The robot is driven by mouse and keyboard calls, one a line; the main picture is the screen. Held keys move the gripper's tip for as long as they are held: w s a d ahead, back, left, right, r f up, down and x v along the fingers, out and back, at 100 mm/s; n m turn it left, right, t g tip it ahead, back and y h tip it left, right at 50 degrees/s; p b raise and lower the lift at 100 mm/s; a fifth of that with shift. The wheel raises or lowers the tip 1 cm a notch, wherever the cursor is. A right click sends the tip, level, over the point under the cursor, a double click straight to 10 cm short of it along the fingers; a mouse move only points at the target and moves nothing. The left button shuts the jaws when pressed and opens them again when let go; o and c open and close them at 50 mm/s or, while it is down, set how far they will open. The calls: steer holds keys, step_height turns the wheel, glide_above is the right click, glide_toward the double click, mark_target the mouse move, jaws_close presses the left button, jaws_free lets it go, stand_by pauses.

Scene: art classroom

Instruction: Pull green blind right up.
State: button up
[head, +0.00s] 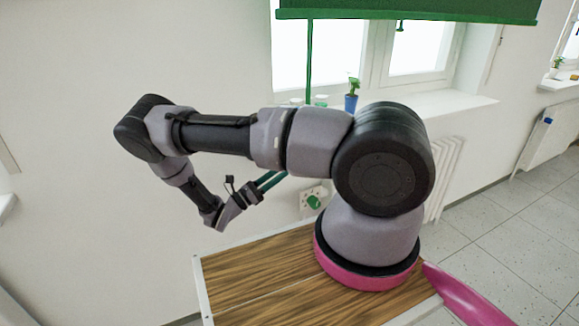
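The green blind (410,10) hangs across the top of the window; only its lower part shows. A green strap (309,62) hangs from its left side and passes behind my arm. Below my arm, a short slanting green piece (270,180) lies against the end of my gripper (256,192); I cannot tell if it is part of the strap. A white wall box with a round green knob (314,201) is right of my gripper. My gripper is small and side-on, left of the box, and its finger opening is unclear.
A blue pot with a plant (351,101) stands on the white window sill (440,103). A wooden tabletop (262,268) is below my arm. A radiator (447,175) is under the window. The wall left of my arm is clear.

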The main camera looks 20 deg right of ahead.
steer(key=shift+v, duration=1.3)
